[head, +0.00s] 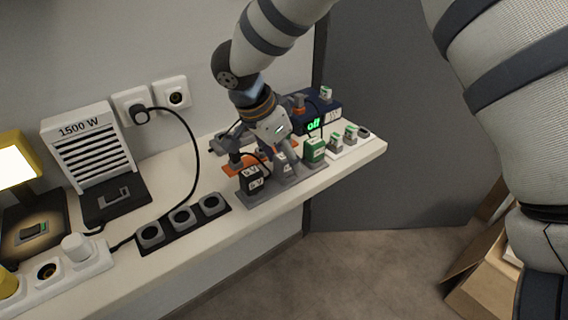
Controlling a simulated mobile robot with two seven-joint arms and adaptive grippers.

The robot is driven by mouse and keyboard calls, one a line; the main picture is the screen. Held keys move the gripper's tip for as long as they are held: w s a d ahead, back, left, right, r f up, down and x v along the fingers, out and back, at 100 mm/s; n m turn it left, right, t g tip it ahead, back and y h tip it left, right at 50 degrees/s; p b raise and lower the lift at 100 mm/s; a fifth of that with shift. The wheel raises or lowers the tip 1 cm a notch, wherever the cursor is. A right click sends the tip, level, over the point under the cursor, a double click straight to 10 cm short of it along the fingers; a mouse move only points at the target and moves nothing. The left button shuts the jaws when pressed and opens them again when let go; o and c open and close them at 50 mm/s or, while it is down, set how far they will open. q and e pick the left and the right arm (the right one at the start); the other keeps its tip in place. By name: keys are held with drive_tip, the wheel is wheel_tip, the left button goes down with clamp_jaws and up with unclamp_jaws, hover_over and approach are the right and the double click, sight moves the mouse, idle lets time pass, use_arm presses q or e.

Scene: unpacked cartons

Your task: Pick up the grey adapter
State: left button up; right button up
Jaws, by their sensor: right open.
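The grey adapter (284,168) appears to stand in the middle of a grey rack on the white shelf, between a black adapter (251,180) and a green adapter (315,150). My right gripper (268,150) reaches down from above, open, just over and behind the row. Its parts overlap the grey adapter and hide some of it. I cannot tell whether the fingers touch it. My left gripper is not in view.
A power strip (95,263) and a black socket block (167,236) lie left on the shelf (225,226). A 1500 W heater (84,150) stands behind. A dark box reading "off" (330,119) and small green-topped plugs (337,140) sit right. A carton (482,286) is on the floor.

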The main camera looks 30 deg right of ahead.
drive_tip(key=shift+d+f, duration=0.1)
drive_tip(key=shift+f, duration=0.2)
clamp_jaws()
drive_tip(key=shift+r, duration=0.1)
